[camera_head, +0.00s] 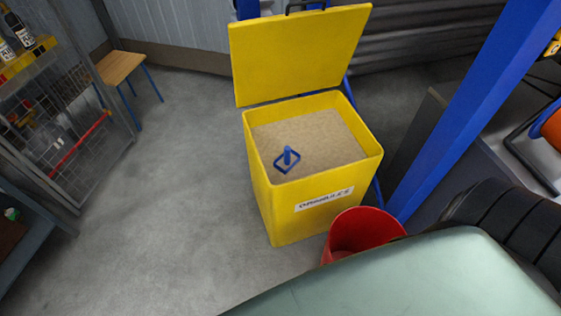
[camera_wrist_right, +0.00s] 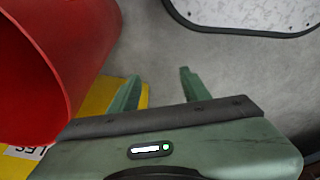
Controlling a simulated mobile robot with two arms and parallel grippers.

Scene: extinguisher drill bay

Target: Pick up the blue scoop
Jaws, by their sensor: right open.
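The blue scoop (camera_head: 288,159) rests on the tan granules (camera_head: 325,140) inside the yellow bin (camera_head: 262,200), near its front left part. Its handle stands up from a diamond-shaped blue outline. The bin's lid (camera_head: 300,55) is raised open at the back. In the right wrist view my right gripper (camera_wrist_right: 160,85) is open and empty, its two green fingers apart, beside the yellow bin (camera_wrist_right: 98,97) and a red bucket. The scoop is not in the wrist view. My left gripper is in neither view.
The red bucket (camera_head: 362,232) stands at the bin's front right and also shows close in the wrist view (camera_wrist_right: 60,60). A blue post (camera_head: 470,110) rises to the right. A wire rack (camera_head: 60,115) and small stool (camera_head: 122,68) stand left. Floor left of the bin is clear.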

